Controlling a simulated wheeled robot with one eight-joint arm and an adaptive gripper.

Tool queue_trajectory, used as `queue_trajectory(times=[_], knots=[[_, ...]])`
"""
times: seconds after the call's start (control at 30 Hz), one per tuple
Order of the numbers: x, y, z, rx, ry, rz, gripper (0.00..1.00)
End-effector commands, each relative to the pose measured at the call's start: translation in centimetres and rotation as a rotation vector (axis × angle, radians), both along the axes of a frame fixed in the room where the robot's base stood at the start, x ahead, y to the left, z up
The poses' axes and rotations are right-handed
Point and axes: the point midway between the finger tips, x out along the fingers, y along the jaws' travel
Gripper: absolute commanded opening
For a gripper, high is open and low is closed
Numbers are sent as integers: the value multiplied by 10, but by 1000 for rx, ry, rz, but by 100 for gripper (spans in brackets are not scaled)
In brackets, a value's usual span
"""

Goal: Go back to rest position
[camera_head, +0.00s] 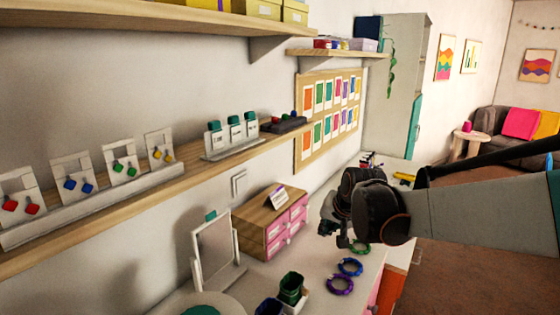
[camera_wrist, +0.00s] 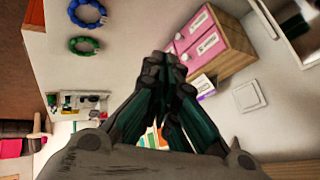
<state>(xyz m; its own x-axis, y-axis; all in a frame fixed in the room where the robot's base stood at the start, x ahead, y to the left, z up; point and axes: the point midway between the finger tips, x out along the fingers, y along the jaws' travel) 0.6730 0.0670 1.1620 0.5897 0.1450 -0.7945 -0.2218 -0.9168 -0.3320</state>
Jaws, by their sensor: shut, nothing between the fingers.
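My gripper (camera_head: 335,234) hangs over the white desktop in the head view, at the end of my arm reaching in from the right. In the wrist view my gripper (camera_wrist: 172,62) has its dark fingers brought together at the tips, with nothing held between them. Just below and right of it in the head view lie a green beaded ring (camera_head: 360,248), a blue one (camera_head: 350,267) and a purple one (camera_head: 340,285). The wrist view shows the blue ring (camera_wrist: 87,13) and the green ring (camera_wrist: 84,46) to the left of the fingers.
A wooden box with pink drawers (camera_head: 270,222) stands left of my gripper. A tilted mirror (camera_head: 215,248) and dark green cup (camera_head: 291,288) stand nearer. A long wooden shelf (camera_head: 130,205) with earring cards runs along the wall. Open floor (camera_head: 470,245) lies right of the desk.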

Motion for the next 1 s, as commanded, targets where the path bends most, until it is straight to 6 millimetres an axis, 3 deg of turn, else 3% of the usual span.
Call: queue_trajectory(times=[0.2, 0.43, 0.8, 1.0], knots=[[-74, -19, 21, -76, -7, 47, 0], [-150, -36, 25, -157, -13, 100, 0], [-263, -59, -2, -283, -13, 185, 0], [-298, -66, -20, -330, -11, 217, 0]])
